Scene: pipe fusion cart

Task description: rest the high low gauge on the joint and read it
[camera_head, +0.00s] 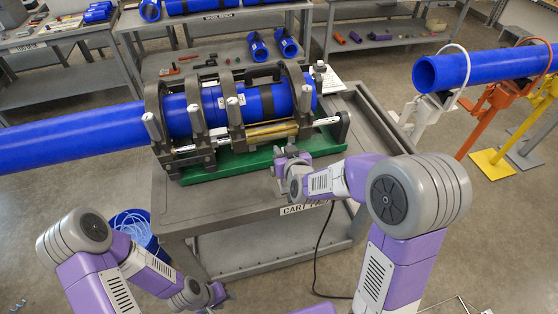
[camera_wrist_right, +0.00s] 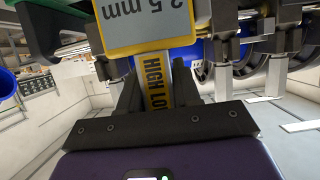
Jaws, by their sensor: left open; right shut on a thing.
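The high low gauge (camera_wrist_right: 160,85) shows in the right wrist view as a yellow-labelled strip under a grey display plate (camera_wrist_right: 147,25). The plate's upside-down digits appear to read 2.5 mm, cut by the top edge. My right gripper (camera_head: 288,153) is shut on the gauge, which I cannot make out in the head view. This gripper is at the front of the green-based fusion machine (camera_head: 235,158), below the clamped blue pipe. The pipe joint (camera_head: 233,101) lies among the clamps; its seam is not clear. My left gripper (camera_head: 222,292) is open, low in front of the cart, away from the machine.
The grey cart (camera_head: 190,205) carries the machine; its front left top is bare. A long blue pipe (camera_head: 70,138) runs out left. Another blue pipe (camera_head: 490,65) rests on stands at right. A blue bucket (camera_head: 138,228) stands beside the cart. Shelves with pipes are behind.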

